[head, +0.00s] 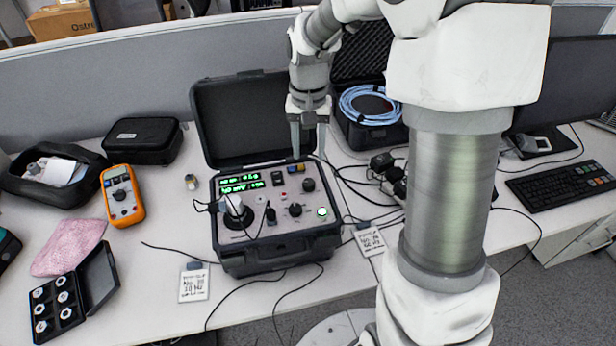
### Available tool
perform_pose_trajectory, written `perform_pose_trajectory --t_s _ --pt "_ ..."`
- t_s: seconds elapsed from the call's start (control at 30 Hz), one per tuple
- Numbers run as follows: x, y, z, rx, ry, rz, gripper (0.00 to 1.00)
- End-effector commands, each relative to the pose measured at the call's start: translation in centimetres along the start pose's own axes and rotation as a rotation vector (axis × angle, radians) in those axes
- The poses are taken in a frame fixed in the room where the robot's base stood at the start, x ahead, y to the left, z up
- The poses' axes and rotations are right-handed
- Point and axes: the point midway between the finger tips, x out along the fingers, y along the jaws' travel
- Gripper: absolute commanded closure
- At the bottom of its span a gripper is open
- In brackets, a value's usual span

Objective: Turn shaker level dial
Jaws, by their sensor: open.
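The shaker unit (262,243) is an open black case on the desk with a light grey panel, green lit displays (240,183), a white cylinder at its left and several black knobs. One black knob (308,185) sits at the panel's upper right and another (295,210) lower down. Which one is the level dial cannot be told. My gripper (308,150) is open, pointing down above the back right of the panel, near the upper right knob. It appears apart from the knobs, and its fingers hold nothing.
The raised lid (240,115) stands left of my gripper. A case with blue cable (370,104) is behind right. An orange multimeter (123,196), a pink cloth (70,245) and a small black box of fittings (60,308) lie left. Loose black cables surround the unit.

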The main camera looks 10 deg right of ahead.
Motion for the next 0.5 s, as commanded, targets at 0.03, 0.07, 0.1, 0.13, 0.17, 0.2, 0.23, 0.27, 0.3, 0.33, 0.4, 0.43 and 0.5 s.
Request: perform_pose_trajectory --t_s 0.03,0.07,0.1,0.13,0.17,0.2,0.23,0.27,0.3,0.33,0.4,0.43,0.5 --pt "1.4 0.0 0.1 -0.001 -0.004 0.001 0.51" --pt "2.1 0.0 0.1 -0.001 -0.005 0.002 0.51" --pt "3.0 0.0 0.1 -0.002 -0.005 0.002 0.51" --pt "3.6 0.0 0.1 -0.002 -0.004 0.002 0.51" --pt "4.2 0.0 0.1 -0.002 -0.004 0.001 0.51" --pt "5.0 0.0 0.1 -0.002 -0.004 0.001 0.51" --pt "5.6 0.0 0.1 -0.001 -0.004 0.001 0.51" --pt "6.1 0.0 0.1 -0.001 -0.004 0.001 0.51" --pt "6.8 0.0 0.1 -0.001 -0.004 0.001 0.51" --pt "7.2 0.0 0.1 -0.001 -0.003 0.001 0.51" --pt "8.1 0.0 0.1 -0.001 -0.002 0.001 0.51" --pt "8.4 0.0 0.0 -0.001 -0.002 0.001 0.51" --pt "8.9 0.0 0.0 -0.002 0.0 0.0 0.51"
